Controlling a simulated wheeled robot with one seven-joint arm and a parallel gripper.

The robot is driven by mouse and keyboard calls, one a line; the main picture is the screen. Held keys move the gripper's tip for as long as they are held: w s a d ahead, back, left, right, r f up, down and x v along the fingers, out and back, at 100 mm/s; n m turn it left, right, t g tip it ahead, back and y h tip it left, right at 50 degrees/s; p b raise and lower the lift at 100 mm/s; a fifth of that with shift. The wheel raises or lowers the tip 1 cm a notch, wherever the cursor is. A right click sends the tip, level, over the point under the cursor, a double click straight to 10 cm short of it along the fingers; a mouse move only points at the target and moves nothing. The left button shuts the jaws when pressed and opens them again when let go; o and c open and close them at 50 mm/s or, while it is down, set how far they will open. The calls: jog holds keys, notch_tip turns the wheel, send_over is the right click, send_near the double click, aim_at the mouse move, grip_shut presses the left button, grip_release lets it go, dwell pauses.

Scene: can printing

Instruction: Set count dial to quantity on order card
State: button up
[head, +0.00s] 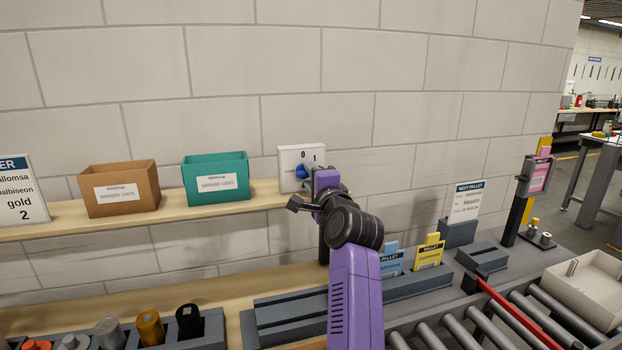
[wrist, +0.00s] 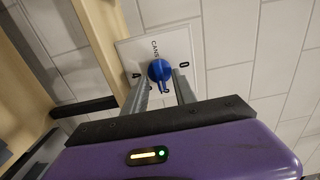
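The count dial (head: 287,160) is a white square plate on the wall above the shelf, with a blue knob (head: 301,171); "0" and "1" show near its top. In the wrist view the knob (wrist: 159,70) sits between my gripper's two grey fingers (wrist: 163,80), beside the word "CANS". The fingers are apart, one on each side of the knob, with a small gap at the right one; firm contact cannot be seen. The knob's exact setting is unclear. The order card (head: 24,192), cut off at the left edge, reads "gold" and "2".
A brown bin (head: 122,190) and a teal bin (head: 216,180) stand on the wooden shelf (head: 60,221) left of the dial. Below are pallet cards in a grey rack (head: 420,282), several coloured cylinders (head: 150,328), and a roller conveyor (head: 490,328) at right.

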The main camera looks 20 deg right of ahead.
jog(key=s+b, duration=0.1)
jog(key=s, duration=0.6)
jog(key=shift+s+b, duration=0.3)
jog(key=shift+s, duration=0.1)
jog(key=s+d+r+n+t+h, duration=0.2)
jog(key=s+r+n+t, duration=0.1)
jog(key=s+n, duration=0.3)
jog(key=s+a+f+n+g, duration=0.1)
jog(key=s+f+n, duration=0.3)
jog(key=s+f, duration=0.5)
jog(key=s+f+n+g+y, duration=0.1)
jog(key=s+f+n+g, duration=0.2)
jog(key=s+f, duration=0.7)
jog(key=s+a+f+n+g+y, duration=0.1)
jog(key=s+f+n, duration=0.4)
jog(key=s, duration=2.7)
notch_tip(320, 180, down, 5)
jog(key=shift+a+f+g, duration=0.15)
jog(key=shift+a+g, duration=0.15)
jog(key=shift+g, duration=0.3)
